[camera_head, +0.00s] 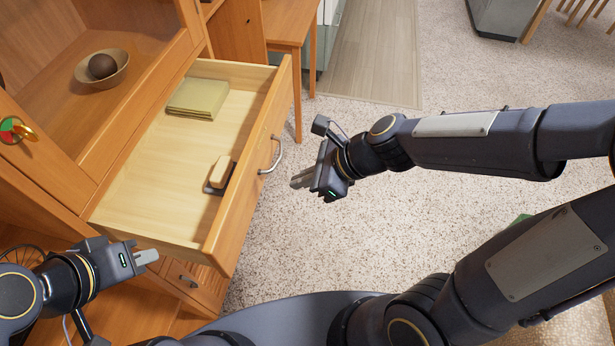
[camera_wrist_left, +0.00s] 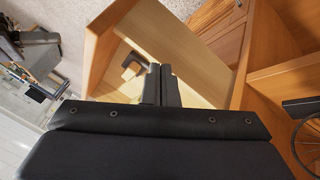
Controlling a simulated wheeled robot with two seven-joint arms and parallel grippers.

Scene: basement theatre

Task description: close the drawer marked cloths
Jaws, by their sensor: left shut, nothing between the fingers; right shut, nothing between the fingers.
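A wooden drawer (camera_head: 237,196) stands pulled out of the cabinet on the left, with a metal bar handle (camera_head: 273,156) on its front. No label is readable on it. Inside lie a folded olive cloth (camera_head: 197,98) and a light block on a dark base (camera_head: 221,174). My left gripper (camera_head: 147,257) is shut and empty, near the drawer's near side. In the left wrist view its fingers (camera_wrist_left: 160,84) point toward the open drawer (camera_wrist_left: 176,45). My right gripper (camera_head: 301,180) is shut and empty, to the right of the drawer front and apart from the handle.
A bowl with a dark ball (camera_head: 102,67) sits on the cabinet shelf above the drawer. A lower drawer with a small handle (camera_head: 188,281) is below. A wooden table (camera_head: 290,30) stands behind. The carpet (camera_head: 400,240) right of the drawer is free.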

